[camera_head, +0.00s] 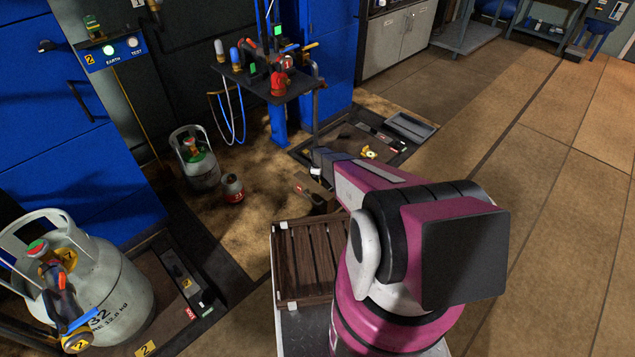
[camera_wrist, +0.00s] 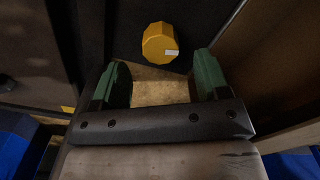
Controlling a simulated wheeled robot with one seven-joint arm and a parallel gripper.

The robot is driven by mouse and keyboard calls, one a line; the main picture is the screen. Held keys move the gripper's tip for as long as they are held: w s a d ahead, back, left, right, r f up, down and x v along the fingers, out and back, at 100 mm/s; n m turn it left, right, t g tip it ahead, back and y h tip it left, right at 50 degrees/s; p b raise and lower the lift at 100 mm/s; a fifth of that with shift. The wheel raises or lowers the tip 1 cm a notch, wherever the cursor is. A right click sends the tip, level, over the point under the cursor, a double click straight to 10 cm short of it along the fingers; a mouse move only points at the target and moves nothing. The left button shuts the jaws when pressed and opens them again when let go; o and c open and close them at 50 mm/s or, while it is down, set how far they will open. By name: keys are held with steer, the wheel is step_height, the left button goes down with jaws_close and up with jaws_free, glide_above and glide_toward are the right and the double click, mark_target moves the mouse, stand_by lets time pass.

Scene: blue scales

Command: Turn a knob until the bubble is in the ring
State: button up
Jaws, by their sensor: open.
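A yellow many-sided knob (camera_wrist: 160,43) with a white mark on its face shows in the wrist view. My gripper (camera_wrist: 161,78) is open, with its two green fingers apart and nothing between them. The knob lies just beyond the fingertips, roughly centred on the gap. In the head view, a small yellow item with a pale round spot (camera_head: 369,153) sits on the dark floor scale (camera_head: 345,142); it may be the bubble level, but the bubble and ring are too small to read. My fingers are hidden behind my pink arm in that view.
A wooden slatted crate (camera_head: 300,262) stands beside my arm. Gas cylinders (camera_head: 197,165) and a small canister (camera_head: 232,188) stand to the left. A tool shelf (camera_head: 275,88) on a blue post rises behind the scale. Open tiled floor (camera_head: 540,190) lies to the right.

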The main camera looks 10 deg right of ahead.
step_height(320, 180, up, 6)
steer(key=shift+r, duration=0.1)
stand_by(0.4)
steer(key=s+r+m, duration=0.6)
steer(key=s+r, duration=1.2)
steer(key=r, duration=0.3)
steer(key=s+r+m, duration=0.7)
steer(key=s+r, duration=1.2)
steer(key=r, duration=0.2)
steer(key=shift+s+r, duration=0.15)
steer(key=shift+r, duration=0.05)
steer(key=shift+d, duration=0.15)
